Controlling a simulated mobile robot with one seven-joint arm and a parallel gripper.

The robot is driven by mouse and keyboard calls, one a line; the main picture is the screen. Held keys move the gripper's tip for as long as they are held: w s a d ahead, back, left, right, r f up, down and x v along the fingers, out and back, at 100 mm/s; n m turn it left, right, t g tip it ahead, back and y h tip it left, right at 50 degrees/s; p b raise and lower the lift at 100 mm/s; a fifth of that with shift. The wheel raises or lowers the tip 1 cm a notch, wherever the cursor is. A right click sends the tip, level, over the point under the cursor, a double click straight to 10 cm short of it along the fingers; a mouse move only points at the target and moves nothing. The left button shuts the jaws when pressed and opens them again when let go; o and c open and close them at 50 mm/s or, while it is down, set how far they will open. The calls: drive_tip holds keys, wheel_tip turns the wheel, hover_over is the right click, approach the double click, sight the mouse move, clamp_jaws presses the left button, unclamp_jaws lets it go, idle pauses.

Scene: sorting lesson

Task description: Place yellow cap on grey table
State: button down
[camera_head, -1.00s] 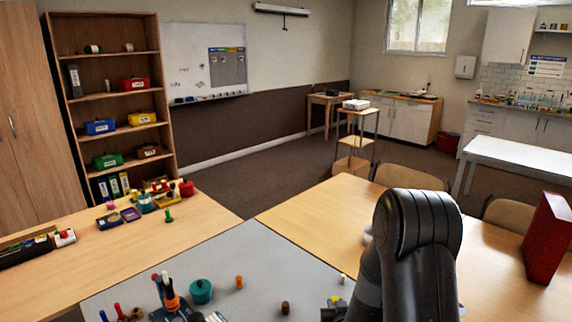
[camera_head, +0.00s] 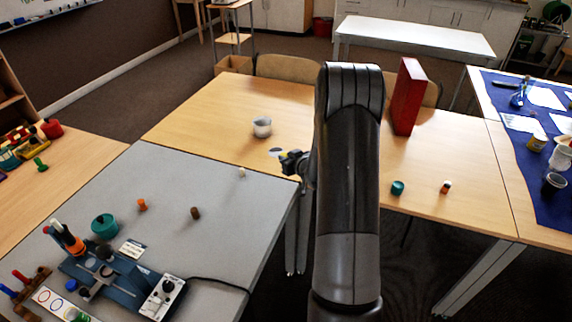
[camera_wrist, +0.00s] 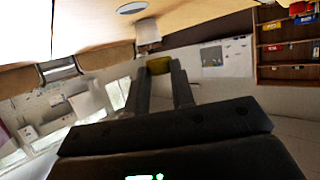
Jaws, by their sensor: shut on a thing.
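My gripper (camera_head: 290,162) is in the middle of the head view, by the right edge of the grey table (camera_head: 180,175), where it meets the wooden table. In the wrist view my gripper (camera_wrist: 160,72) is shut on the yellow cap (camera_wrist: 158,64), which sits between the fingertips. The cap itself is not clear in the head view, and its height above the tables is hard to tell. The grey table carries a small white piece (camera_head: 242,173), a brown piece (camera_head: 195,213) and an orange piece (camera_head: 142,205).
A white cup (camera_head: 262,127) stands on the wooden table (camera_head: 215,115) beyond my gripper. A teal pot (camera_head: 104,226) and a blue device (camera_head: 115,280) occupy the grey table's left and front. A red box (camera_head: 407,97) stands at right. The grey table's far middle is clear.

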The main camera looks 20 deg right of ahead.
drive_tip(key=s+d, duration=0.1)
drive_tip(key=d, duration=1.1)
drive_tip(key=shift+d, duration=0.15)
drive_tip(key=w+a+f, duration=0.2)
drive_tip(key=w, duration=0.1)
drive_tip(key=w+a+f, duration=0.2)
drive_tip(key=a, duration=0.1)
drive_tip(key=w+a+f, duration=0.2)
drive_tip(key=w+f, duration=0.1)
drive_tip(key=shift+w+a, duration=0.3)
drive_tip(key=shift+f, duration=1.8)
drive_tip(key=shift+f, duration=0.2)
drive_tip(key=c, duration=1.2)
unclamp_jaws()
drive_tip(key=shift+c, duration=0.2)
